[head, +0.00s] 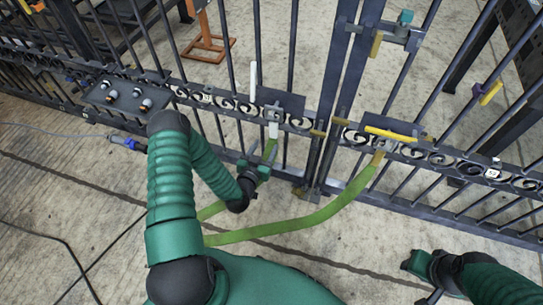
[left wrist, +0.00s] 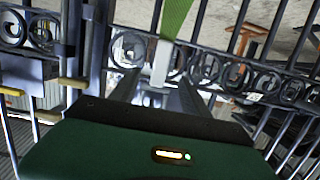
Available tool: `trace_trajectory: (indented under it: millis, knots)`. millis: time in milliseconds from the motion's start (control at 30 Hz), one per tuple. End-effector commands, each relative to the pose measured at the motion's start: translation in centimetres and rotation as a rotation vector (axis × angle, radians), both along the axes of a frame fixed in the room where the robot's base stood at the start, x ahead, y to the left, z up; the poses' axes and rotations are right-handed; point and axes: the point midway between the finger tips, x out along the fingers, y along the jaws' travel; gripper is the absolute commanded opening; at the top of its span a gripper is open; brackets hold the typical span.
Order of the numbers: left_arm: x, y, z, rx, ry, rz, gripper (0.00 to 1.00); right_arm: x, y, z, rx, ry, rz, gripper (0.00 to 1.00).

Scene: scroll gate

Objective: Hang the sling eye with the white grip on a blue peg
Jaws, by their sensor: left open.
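A green sling (head: 300,226) runs in a sagging curve along the gate's near side. Its white grip (head: 273,130) is in front of a dark plate on the gate. In the left wrist view the white grip (left wrist: 161,64) hangs below the green strap, in line with the gap between my fingers. My left gripper (head: 262,158) is open around or just short of the grip; contact is unclear. The sling's other end, with a tan grip (head: 377,158), is up at the right gate leaf. My right gripper (head: 420,278) is low at the right. I cannot make out a blue peg clearly.
The dark barred gate has a scrollwork band (head: 230,103). A yellow bar (head: 390,134) crosses near the right end of the sling. A dark panel with several knobs (head: 126,95) is at the left. An orange stand (head: 208,42) is behind the gate. Cables cross the concrete floor.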

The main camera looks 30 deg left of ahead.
Motion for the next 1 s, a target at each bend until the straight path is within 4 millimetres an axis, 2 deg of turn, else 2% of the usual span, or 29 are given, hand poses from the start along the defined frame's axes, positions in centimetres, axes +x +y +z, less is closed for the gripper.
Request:
trace_trajectory:
  millis: [633, 1000]
  knots:
    - [5.8, 1.4, -1.6, -0.001, 0.003, -0.001, 0.55, -0.1, 0.0, -3.6, 0.000, 0.001, 0.000, 0.36]
    - [9.1, 2.1, -2.2, 0.001, 0.002, -0.003, 0.55, -0.1, 0.0, -4.8, 0.000, 0.001, 0.000, 0.36]
